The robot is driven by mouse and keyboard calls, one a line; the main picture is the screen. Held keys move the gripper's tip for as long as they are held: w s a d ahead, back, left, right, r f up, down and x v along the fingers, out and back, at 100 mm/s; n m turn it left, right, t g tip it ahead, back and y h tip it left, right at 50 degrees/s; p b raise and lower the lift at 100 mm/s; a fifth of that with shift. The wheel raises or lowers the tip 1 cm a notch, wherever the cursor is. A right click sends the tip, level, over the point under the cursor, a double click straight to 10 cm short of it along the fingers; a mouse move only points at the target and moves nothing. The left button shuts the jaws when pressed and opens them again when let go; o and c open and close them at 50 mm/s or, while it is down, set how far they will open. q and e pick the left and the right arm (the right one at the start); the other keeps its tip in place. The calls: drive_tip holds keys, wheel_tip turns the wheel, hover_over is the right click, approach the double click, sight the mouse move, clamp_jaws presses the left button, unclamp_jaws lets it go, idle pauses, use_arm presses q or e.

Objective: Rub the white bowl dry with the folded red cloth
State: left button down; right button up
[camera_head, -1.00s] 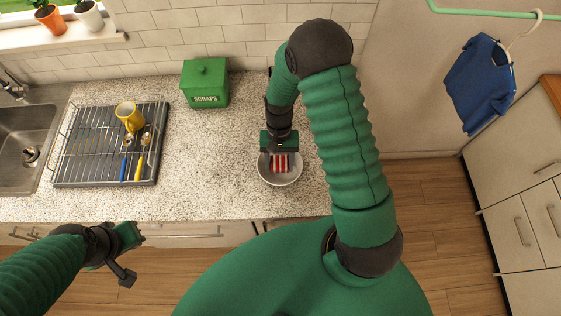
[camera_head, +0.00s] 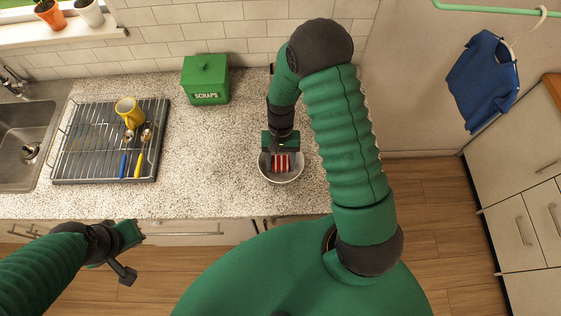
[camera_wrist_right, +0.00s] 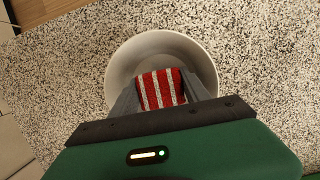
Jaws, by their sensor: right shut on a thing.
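The white bowl (camera_head: 282,179) stands upright on the speckled counter, below my right gripper (camera_head: 281,163). The folded cloth (camera_head: 281,163) is red with white stripes and is held between the right gripper's fingers, inside the bowl's rim. In the right wrist view the cloth (camera_wrist_right: 161,89) shows between the two grey fingers, with the bowl's rim (camera_wrist_right: 160,38) around them. Whether the cloth touches the bowl's inner wall is hard to tell. My left gripper (camera_head: 132,254) hangs in front of the counter at the lower left, away from the bowl, its fingers apart and empty.
A dish rack (camera_head: 85,160) with a yellow mug (camera_head: 130,113) and cutlery stands left, beside the sink (camera_head: 22,135). A green scraps bin (camera_head: 206,80) stands at the back. The counter between rack and bowl is clear. A blue shirt (camera_head: 484,82) hangs at the right.

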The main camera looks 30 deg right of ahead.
drive_tip(key=shift+s+r, duration=0.1)
drive_tip(key=shift+s, duration=0.25)
drive_tip(key=shift+s+d, duration=0.15)
drive_tip(key=shift+d, duration=0.1)
drive_tip(key=shift+w+d, duration=0.4)
drive_tip(key=shift+w, duration=0.3)
drive_tip(key=shift+a, duration=0.15)
drive_tip(key=shift+w+a, duration=0.4)
drive_tip(key=shift+a, duration=0.2)
drive_tip(key=shift+s+p, duration=0.15)
drive_tip(key=shift+p, duration=0.15)
drive_tip(key=shift+s+a, duration=0.4)
drive_tip(key=shift+s, duration=0.15)
drive_tip(key=shift+s+d, duration=0.1)
drive_tip(key=shift+d, duration=0.05)
